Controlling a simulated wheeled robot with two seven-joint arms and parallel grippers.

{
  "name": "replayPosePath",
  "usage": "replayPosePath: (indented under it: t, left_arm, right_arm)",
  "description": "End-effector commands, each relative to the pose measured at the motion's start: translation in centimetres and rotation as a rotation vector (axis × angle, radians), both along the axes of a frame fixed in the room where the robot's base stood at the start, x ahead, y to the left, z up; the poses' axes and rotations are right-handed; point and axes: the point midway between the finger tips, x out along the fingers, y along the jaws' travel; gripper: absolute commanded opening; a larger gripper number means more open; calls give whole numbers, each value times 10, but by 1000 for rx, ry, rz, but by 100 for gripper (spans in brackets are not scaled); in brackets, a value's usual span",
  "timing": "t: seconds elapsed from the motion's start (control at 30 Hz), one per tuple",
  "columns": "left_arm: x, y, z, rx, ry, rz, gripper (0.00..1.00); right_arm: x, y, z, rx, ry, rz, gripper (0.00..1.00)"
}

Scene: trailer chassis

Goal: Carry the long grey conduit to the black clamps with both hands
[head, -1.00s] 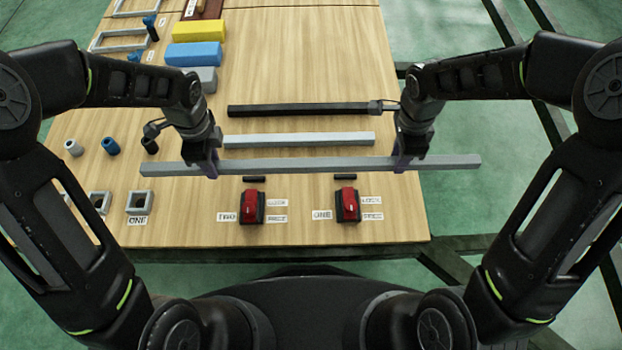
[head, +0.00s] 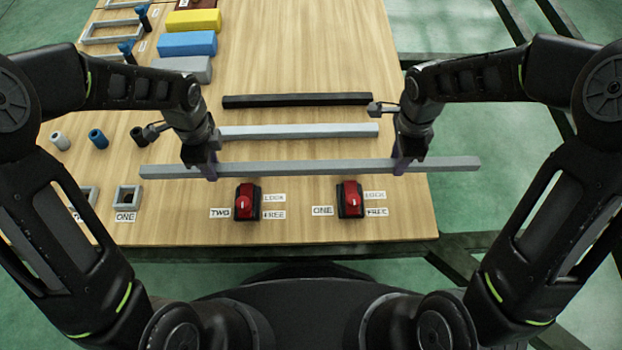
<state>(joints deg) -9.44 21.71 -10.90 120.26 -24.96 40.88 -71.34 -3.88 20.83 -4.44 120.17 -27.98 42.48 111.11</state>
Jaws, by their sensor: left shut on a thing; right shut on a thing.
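The long grey conduit (head: 300,168) lies level across the head view, held above the table near its front. My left gripper (head: 208,172) is shut on it left of its middle. My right gripper (head: 402,165) is shut on it right of its middle. Both ends stick out past the grippers. Two black bases with red tops (head: 246,202) (head: 350,199) stand in front of the conduit in the picture, labelled TWO and ONE, each with LOCK and FREE tags. No separate black clamps can be made out; the conduit hides a strip of table behind it.
A lighter grey bar (head: 300,131) and a black bar (head: 297,100) lie behind the conduit. Yellow (head: 192,22), blue (head: 187,44) and grey (head: 183,68) blocks sit at the back left. Small cylinders (head: 98,139) and square frames (head: 127,203) are at the left. The wooden table's (head: 320,50) back right is clear.

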Motion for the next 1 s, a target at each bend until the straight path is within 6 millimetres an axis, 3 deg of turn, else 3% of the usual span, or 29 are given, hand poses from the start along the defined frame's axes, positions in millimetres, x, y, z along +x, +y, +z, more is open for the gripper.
replayPosePath:
  t: [0.27,0.8,0.83,1.0]
  left_arm:
    - [0,0,-11,0,-1,0,0]
    - [0,0,-53,0,-1,0,0]
    - [0,0,-48,0,0,0,28]
    - [0,0,-47,0,0,0,42]
  right_arm:
    - [0,0,-11,0,-1,0,0]
    - [0,0,-53,0,-1,0,0]
    - [0,0,-48,0,-1,0,28]
    - [0,0,-47,0,0,0,42]
